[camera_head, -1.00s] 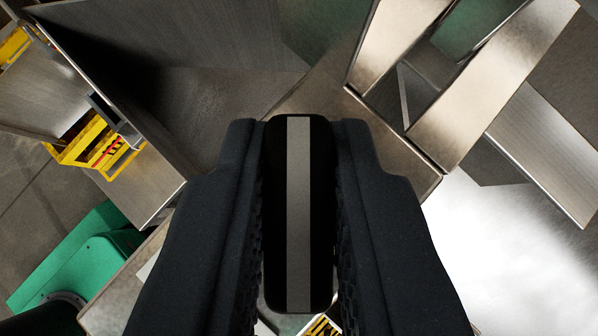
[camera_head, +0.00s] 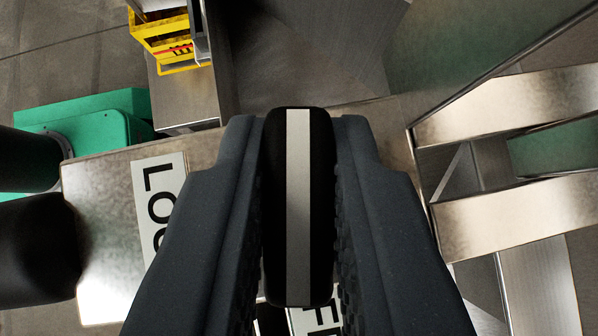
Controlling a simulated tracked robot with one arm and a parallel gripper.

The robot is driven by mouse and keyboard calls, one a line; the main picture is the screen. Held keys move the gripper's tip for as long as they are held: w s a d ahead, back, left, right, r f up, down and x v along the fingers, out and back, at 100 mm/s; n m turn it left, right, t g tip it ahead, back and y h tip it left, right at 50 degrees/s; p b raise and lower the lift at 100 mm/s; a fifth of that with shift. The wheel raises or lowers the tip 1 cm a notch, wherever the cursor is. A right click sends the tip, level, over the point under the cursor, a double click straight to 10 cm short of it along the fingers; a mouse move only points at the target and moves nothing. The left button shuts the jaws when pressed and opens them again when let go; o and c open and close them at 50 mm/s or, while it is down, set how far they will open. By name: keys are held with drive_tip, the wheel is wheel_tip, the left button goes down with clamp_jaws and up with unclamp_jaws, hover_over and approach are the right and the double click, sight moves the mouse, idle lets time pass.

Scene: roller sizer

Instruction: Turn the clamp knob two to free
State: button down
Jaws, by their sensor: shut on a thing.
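The clamp knob (camera_head: 299,205) is a black rounded bar with a pale grey stripe along its length, in the middle of the view. My gripper (camera_head: 298,200) has its two dark ridged fingers on either side of it and is shut on it. The stripe runs up and down the picture, in line with the fingers. Behind it is a metal plate (camera_head: 100,215) with a white label (camera_head: 158,200) reading "LO…", the rest hidden by my left finger. Another label (camera_head: 318,318) shows in part below the knob. I cannot tell which of several knobs this is.
Metal bars (camera_head: 520,105) and panels stand close on the right. A yellow crate-like frame (camera_head: 172,40) is at the upper left, and a green housing (camera_head: 95,125) below it. Dark cylindrical parts (camera_head: 35,245) are at the left edge. Grey floor shows at the upper left.

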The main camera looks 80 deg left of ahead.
drive_tip(key=shift+a+n+g+b, duration=0.1)
drive_tip(key=shift+n+g+b, duration=0.2)
drive_tip(key=shift+n+b, duration=0.1)
idle(0.4)
drive_tip(key=c, duration=1.4)
unclamp_jaws()
